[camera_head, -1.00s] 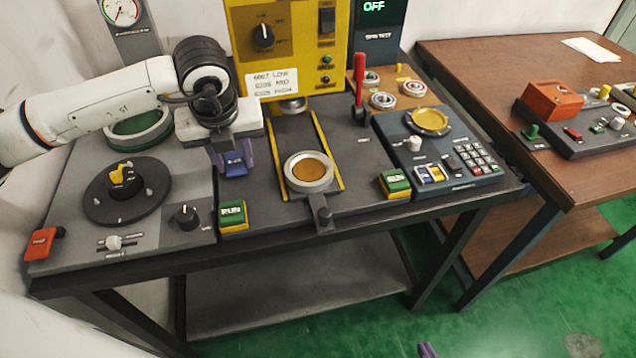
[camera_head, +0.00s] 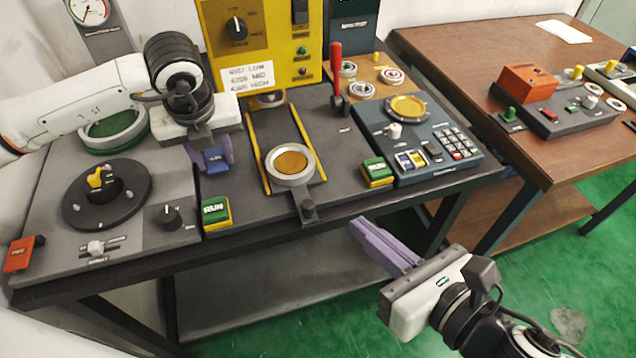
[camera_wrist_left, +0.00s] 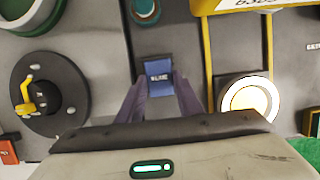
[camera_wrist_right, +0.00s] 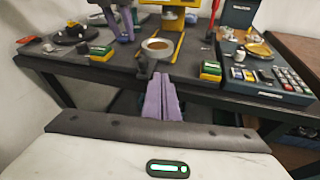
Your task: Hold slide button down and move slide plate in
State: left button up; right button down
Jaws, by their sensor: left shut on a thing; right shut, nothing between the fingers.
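The blue slide button (camera_head: 215,158) is on the dark bench panel, left of the yellow rails. It also shows in the left wrist view (camera_wrist_left: 158,77). My left gripper (camera_head: 212,166) is shut on it, a purple finger on each side. The slide plate (camera_head: 290,178) has a round grey rim and a gold centre, between the yellow rails near the bench's front. Its dark handle (camera_head: 308,209) sticks out over the front edge. My right gripper (camera_head: 358,228) is shut and empty, in front of the bench, right of and below the handle.
A green RUN button (camera_head: 215,212) and another green-yellow button (camera_head: 376,172) stand either side of the slide. A red lever (camera_head: 336,75) rises behind. The yellow machine (camera_head: 262,35) stands at the back. Open floor lies before the bench.

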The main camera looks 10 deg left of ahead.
aim_at(306, 176)
pick_arm(q)
jog(key=shift+s+f, duration=0.2)
jog(key=shift+f, duration=0.1)
pick_arm(e)
jog(key=shift+n, duration=0.8)
jog(key=x, duration=0.9)
jog(key=r+x, duration=0.1)
jog(key=x, duration=0.3)
jog(key=shift+w+a, duration=0.25)
jog(key=shift+a, duration=0.05)
jog(key=w+a, duration=0.2)
jog(key=w, duration=0.2)
jog(key=w+a, duration=0.3)
jog(key=w, duration=0.1)
jog(key=w+a, duration=0.3)
jog(key=w, duration=0.2)
jog(key=shift+d, duration=0.1)
